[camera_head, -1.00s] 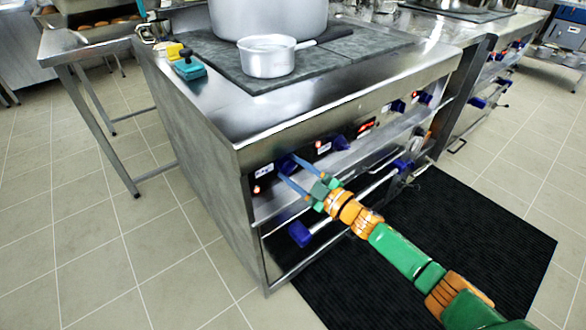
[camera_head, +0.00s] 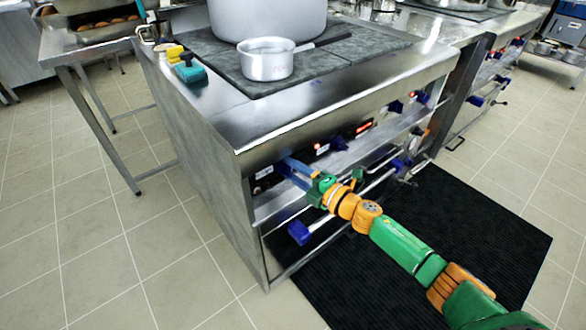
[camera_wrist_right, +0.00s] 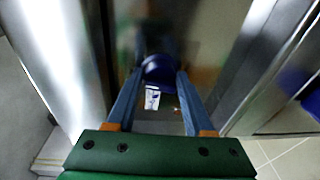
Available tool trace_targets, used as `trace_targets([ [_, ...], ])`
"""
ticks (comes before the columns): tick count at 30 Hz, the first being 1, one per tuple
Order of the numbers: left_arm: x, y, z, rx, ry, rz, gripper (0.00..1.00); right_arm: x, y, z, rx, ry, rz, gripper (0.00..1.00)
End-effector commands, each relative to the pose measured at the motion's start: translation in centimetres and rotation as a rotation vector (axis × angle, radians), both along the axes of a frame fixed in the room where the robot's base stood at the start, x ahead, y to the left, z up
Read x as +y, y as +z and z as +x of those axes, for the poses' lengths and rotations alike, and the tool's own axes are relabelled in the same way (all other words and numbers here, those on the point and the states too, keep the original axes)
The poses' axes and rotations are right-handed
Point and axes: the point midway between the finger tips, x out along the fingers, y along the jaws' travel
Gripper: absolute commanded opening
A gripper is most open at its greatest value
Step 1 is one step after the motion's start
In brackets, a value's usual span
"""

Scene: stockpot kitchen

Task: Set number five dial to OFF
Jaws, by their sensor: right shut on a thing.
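My right gripper (camera_head: 291,170) is at the front panel of the near stove, by its leftmost dial. In the right wrist view the blue dial (camera_wrist_right: 160,69) sits between the two blue fingers, and the right gripper (camera_wrist_right: 159,82) is shut on it. A white label (camera_wrist_right: 152,97) shows beside the dial, too small to read. In the head view the fingers mostly hide this dial. Other blue dials, such as one at the middle of the panel (camera_head: 339,143) and one farther right (camera_head: 396,106), stand along the same panel. My left gripper is not in view.
A large pot (camera_head: 268,18) and a small saucepan (camera_head: 268,60) stand on the stove top. Yellow and teal sponges (camera_head: 190,70) lie at its left corner. A black mat (camera_head: 440,240) covers the floor in front.

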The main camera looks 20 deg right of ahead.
Motion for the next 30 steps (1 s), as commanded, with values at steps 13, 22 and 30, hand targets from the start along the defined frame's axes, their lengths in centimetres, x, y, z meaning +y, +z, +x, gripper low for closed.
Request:
trace_targets([
  [13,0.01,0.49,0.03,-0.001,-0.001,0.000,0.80,0.02,0.20,0.02,-0.056,-0.001,-0.148,0.00],
  [22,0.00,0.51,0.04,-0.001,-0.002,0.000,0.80,0.03,0.18,0.02,-0.061,-0.001,-0.162,0.00],
  [30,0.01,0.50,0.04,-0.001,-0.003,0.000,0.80,0.03,0.18,0.02,-0.060,-0.001,-0.161,0.74],
])
